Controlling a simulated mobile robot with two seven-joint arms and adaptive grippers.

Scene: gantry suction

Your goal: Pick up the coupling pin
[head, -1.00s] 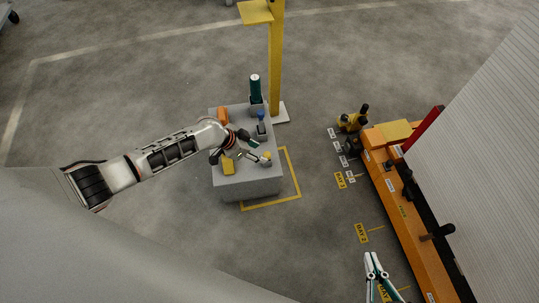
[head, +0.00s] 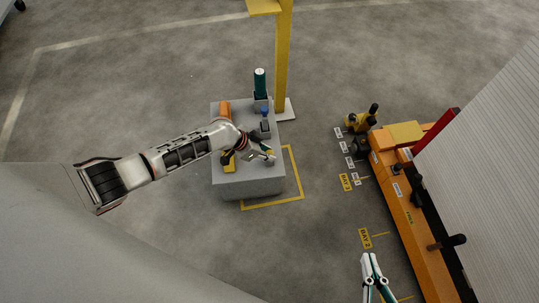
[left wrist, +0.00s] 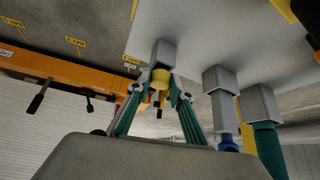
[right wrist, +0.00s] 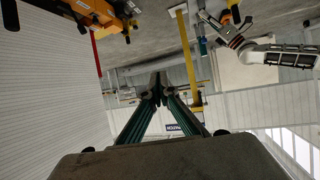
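A short yellow pin (left wrist: 161,77), which looks like the coupling pin, stands in a grey square socket (left wrist: 164,54) on the grey pedestal (head: 247,184). My left gripper (left wrist: 157,92) has its fingers spread on either side of the pin, with a visible gap; it looks open. In the head view my left gripper (head: 267,153) is over the front right of the pedestal top and largely hides the pin. My right gripper (right wrist: 157,90) has its fingertips together, empty, over the floor away from the pedestal.
On the pedestal stand a blue-topped piece (head: 264,113), a tall green cylinder (head: 260,84), an orange block (head: 225,111) and a yellow block (head: 229,165). A yellow post (head: 283,65) rises behind. An orange machine (head: 407,195) lies right, with open floor between.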

